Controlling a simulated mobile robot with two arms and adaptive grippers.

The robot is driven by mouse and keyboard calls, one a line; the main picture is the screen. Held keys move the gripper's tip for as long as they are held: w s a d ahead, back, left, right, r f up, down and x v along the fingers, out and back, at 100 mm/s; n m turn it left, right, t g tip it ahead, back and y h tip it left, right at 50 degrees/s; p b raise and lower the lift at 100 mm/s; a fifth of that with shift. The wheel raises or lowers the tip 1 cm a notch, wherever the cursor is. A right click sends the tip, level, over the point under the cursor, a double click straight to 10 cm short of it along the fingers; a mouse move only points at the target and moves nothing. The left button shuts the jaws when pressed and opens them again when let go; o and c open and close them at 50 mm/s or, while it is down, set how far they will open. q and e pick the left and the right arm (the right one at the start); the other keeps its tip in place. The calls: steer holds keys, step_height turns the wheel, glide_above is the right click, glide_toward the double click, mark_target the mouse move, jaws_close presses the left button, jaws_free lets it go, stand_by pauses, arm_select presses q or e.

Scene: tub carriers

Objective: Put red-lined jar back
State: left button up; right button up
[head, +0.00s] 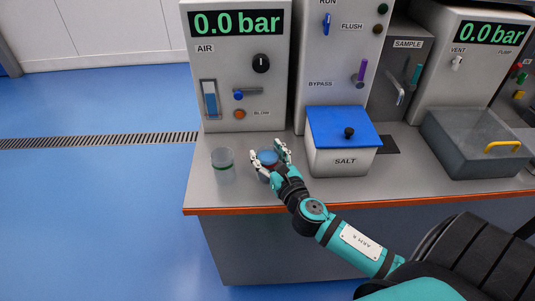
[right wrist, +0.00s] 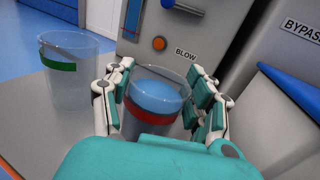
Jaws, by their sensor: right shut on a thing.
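The red-lined jar (right wrist: 153,117) is a clear jar with a red band and blue contents. My left gripper is not in view.
The grey counter (head: 240,197) has an orange front edge. The AIR panel (head: 225,75) stands behind the jars. A SALT box with a blue lid (head: 342,160) stands close to the right.

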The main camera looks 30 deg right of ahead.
steer(key=o, duration=1.2)
steer(key=shift+f, duration=0.1)
steer(key=shift+s, duration=0.15)
steer(key=shift+s+a+b, duration=0.3)
steer(key=shift+s+b, duration=0.05)
steer(key=shift+s, duration=1.6)
steer(key=shift+s+a+b, duration=0.35)
steer(key=shift+s, duration=1.55)
steer(key=shift+s+a+b, duration=0.3)
steer(key=shift+s+b, duration=0.05)
steer(key=shift+s, duration=1.6)
